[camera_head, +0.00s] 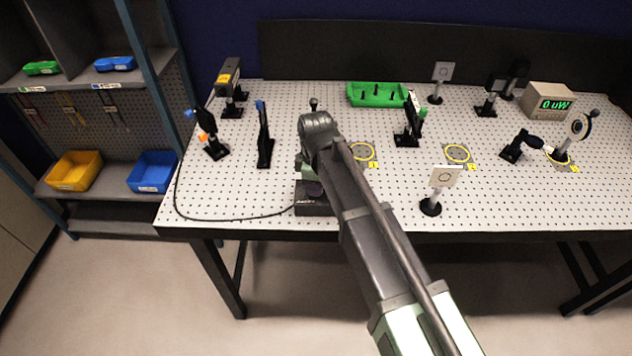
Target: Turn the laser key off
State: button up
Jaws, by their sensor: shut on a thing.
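A dark laser control box (312,209) sits at the front edge of the perforated table, left of centre, with a black cable running from it to the left. My gripper (313,188) is down at this box, below the end of my arm, and is shut on the laser key. The key and fingertips are mostly hidden by my wrist and arm, so the key's angle cannot be told. The laser (229,78) is probably the dark, yellow-labelled unit at the table's back left. A power meter (550,101) at the back right reads 0 uW in green.
Optic mounts stand around the table, including a black one (264,138) left of my arm and a white card (443,177) to its right. A green tray (377,95) lies behind. Shelves with bins (76,171) stand at left.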

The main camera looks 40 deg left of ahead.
jog(key=shift+n, duration=0.7)
jog(key=o, duration=0.9)
jog(key=shift+o, duration=0.2)
notch_tip(320, 180, up, 11)
jog(key=p, duration=1)
jog(key=shift+p, duration=0.4)
jog(key=shift+f, duration=0.1)
